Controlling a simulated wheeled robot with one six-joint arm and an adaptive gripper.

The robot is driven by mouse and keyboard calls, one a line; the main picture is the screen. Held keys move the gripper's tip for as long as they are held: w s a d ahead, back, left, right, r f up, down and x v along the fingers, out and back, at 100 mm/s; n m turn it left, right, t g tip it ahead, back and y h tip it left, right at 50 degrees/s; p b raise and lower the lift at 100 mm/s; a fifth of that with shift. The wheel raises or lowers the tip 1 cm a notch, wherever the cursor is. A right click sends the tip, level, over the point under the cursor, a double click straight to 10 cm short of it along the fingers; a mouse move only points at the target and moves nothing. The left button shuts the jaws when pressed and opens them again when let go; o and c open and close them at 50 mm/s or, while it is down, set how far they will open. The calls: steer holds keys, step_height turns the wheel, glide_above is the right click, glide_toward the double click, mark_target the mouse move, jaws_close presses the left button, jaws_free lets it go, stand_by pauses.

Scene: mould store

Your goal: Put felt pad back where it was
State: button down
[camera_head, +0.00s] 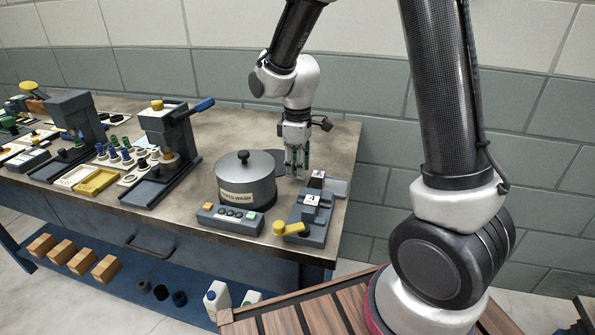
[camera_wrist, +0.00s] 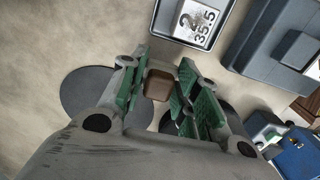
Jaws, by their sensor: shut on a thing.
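My gripper (camera_head: 297,172) points down at the right end of the bench, just right of the lidded pot. In the wrist view its green-padded fingers (camera_wrist: 160,90) are closed around a small brown, rounded block (camera_wrist: 158,85), which looks like the felt pad. In the head view the fingers hide the block. The fingertips are close to the bench top; I cannot tell whether the block touches it. A dark round patch (camera_wrist: 85,92) lies flat on the bench beside the fingers, with another dark round area (camera_wrist: 222,112) partly hidden on their other side.
The grey lidded pot (camera_head: 246,181) stands left of my gripper. In front are a control box (camera_head: 230,219) with coloured buttons and a grey device (camera_head: 306,218) with a yellow handle (camera_head: 289,228). Presses (camera_head: 168,150) stand further left. The bench (camera_head: 235,128) is bare behind the pot.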

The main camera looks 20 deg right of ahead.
steer(key=shift+f, duration=0.95)
steer(key=shift+f, duration=0.15)
steer(key=c, duration=1.1)
jaws_free()
steer(key=shift+o, duration=0.2)
step_height(320, 180, up, 12)
steer(key=shift+r, duration=0.2)
steer(key=s+d+r+m+t, duration=0.2)
steer(key=s+d+r+m, duration=0.2)
steer(key=s+d, duration=0.3)
steer(key=s+d+r+m+t, duration=0.2)
steer(key=s+d+r+m, duration=0.3)
steer(key=s, duration=1)
steer(key=d+m, duration=0.2)
steer(key=shift+d, duration=0.3)
